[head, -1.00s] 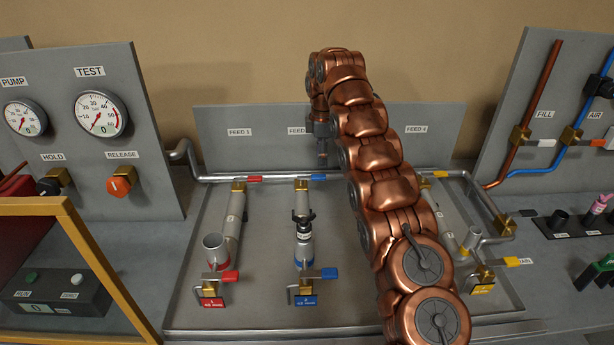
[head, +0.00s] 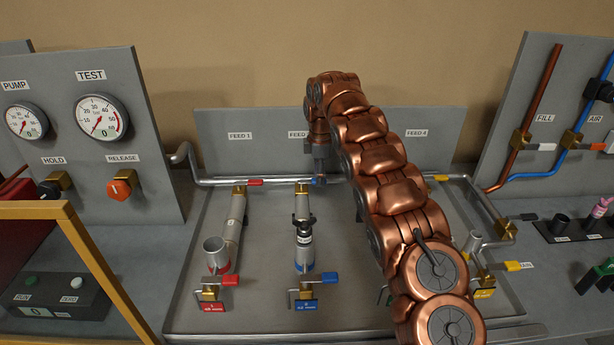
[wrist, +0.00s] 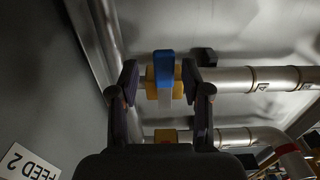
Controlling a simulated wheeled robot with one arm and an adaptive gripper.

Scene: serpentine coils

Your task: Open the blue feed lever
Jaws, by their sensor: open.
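The blue feed lever (head: 317,182) sits on a brass valve at the top of the second feed pipe, beneath the rear pipe. In the wrist view the blue lever (wrist: 164,62) lies crosswise to its pipe, over the brass valve body (wrist: 151,83). My gripper (head: 319,172) is at the lever in the head view and partly covers it. In the wrist view my gripper (wrist: 160,84) is open, with one dark finger on each side of the lever and valve. Gaps show between the fingers and the lever.
A second blue lever (head: 329,278) is at the front of the same line. A red lever (head: 255,182) is to the left, and a yellow one (head: 440,178) to the right. The metal rear pipe (wrist: 88,45) runs close beside my gripper. My arm hides the third feed line.

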